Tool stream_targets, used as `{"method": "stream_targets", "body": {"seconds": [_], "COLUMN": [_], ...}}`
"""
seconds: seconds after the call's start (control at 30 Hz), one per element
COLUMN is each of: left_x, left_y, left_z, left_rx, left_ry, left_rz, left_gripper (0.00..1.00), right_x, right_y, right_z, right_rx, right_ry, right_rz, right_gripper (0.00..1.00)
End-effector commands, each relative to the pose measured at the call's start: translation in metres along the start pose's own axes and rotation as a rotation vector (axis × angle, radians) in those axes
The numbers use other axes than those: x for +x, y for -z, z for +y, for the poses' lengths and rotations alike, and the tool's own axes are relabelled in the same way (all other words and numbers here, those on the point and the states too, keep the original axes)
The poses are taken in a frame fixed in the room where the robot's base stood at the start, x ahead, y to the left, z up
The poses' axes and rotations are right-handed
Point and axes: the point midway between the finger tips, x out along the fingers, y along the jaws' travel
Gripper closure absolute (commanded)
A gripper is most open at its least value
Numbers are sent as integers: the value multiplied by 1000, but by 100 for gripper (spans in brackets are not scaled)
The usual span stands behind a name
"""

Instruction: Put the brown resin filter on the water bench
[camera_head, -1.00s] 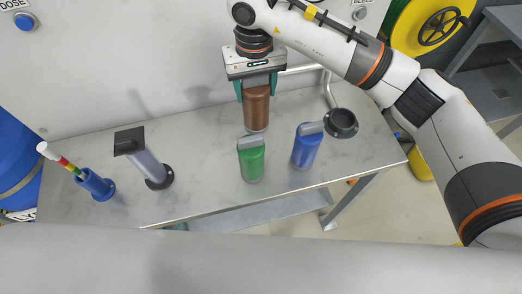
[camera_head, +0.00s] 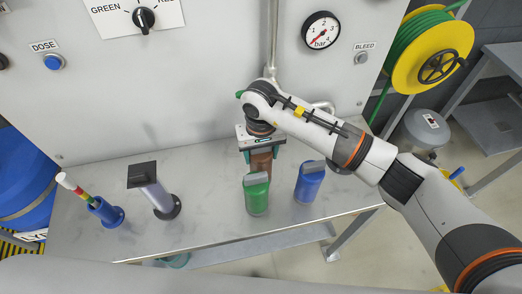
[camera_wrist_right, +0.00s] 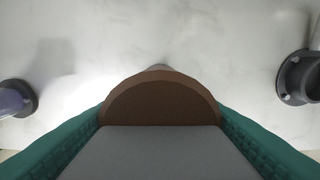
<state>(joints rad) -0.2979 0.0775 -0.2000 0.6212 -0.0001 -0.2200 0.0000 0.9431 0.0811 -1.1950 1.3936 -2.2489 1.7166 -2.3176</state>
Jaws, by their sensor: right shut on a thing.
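My right gripper (camera_head: 262,153) is shut on the brown resin filter (camera_head: 261,163), with a green finger on either side. The filter is upright over the water bench (camera_head: 220,168), behind the green filter. Its lower end is partly hidden by the green filter, and I cannot tell whether it touches the bench top. In the right wrist view the brown filter (camera_wrist_right: 160,92) sits between the green fingers, with a grey block in front of it. My left gripper is not in view.
The green filter (camera_head: 256,196) and blue filter (camera_head: 308,185) stand close in front and right. A dark socket (camera_head: 338,167) is partly behind my arm. The bench between cylinder and green filter is clear.

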Motion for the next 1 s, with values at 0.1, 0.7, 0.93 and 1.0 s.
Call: {"method": "stream_targets", "body": {"seconds": [0.1,0.7,0.93,1.0], "left_x": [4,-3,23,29], "left_y": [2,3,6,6], "left_z": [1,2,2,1], "left_rx": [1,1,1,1], "left_ry": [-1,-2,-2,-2], "left_rz": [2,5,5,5], "left_gripper": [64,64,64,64], "right_x": [1,-3,-39,-55], "right_y": [-1,0,-2,-2], "right_z": [0,0,-1,-1], "right_rx": [-1,1,-1,-1], "right_ry": [-1,-1,2,2], "right_rz": [-3,1,-9,-7], "right_gripper": [70,20,20,20]}}
